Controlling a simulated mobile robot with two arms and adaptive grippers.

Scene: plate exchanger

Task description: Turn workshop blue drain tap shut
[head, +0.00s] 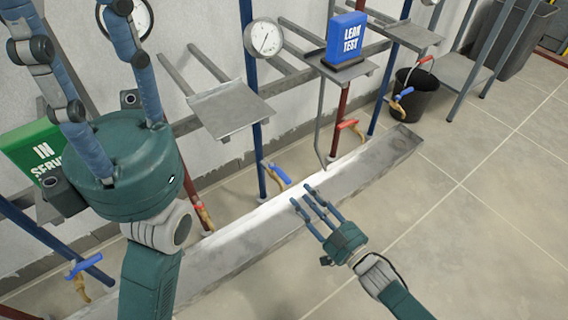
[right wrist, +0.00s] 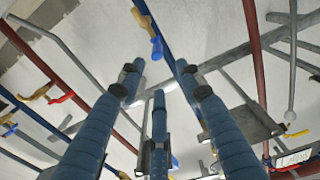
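Several blue-handled taps with brass bodies show in the head view: one (head: 279,174) on the middle blue pipe, one (head: 83,266) at lower left and one (head: 402,95) by the bucket. I cannot read which is the workshop one. My right gripper (head: 315,203) is open and empty over the metal trough, apart from and to the lower right of the middle blue tap. In the right wrist view its spread fingers (right wrist: 158,82) point toward a blue-handled tap (right wrist: 155,43) beyond them. My left gripper (head: 72,35) is open, fingers upward, close to the camera.
A grey trough (head: 375,158) runs along the floor below the pipes. Red-handled taps (head: 347,124) stand among the blue ones. A blue LEAK TEST sign (head: 346,36), a green sign (head: 35,146), gauges (head: 264,38) and a black bucket (head: 414,95) are around. The tiled floor at right is clear.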

